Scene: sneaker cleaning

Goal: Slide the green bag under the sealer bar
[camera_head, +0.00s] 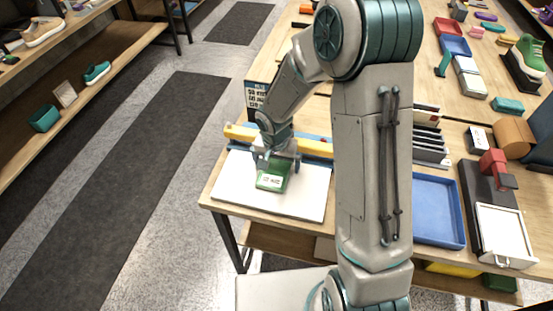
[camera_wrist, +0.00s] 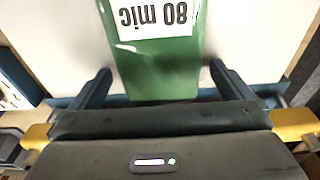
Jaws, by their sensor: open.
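The green bag (camera_head: 267,186) lies on the white board in front of the sealer, with a white label reading "80 mic" in the wrist view (camera_wrist: 155,62). My gripper (camera_head: 278,166) is open over the bag's far end. In the wrist view its two fingers (camera_wrist: 160,72) stand apart, one on each side of the bag, with a gap at each side. The yellow sealer bar (camera_head: 313,147) runs behind my gripper, and its ends show in the wrist view (camera_wrist: 35,136).
The white board (camera_head: 305,200) is bare around the bag. A dark sign (camera_head: 256,95) stands behind the sealer at the left. A blue tray (camera_head: 438,208) and a grey device with a white plate (camera_head: 503,232) are at the right. The table's left edge is close to the board.

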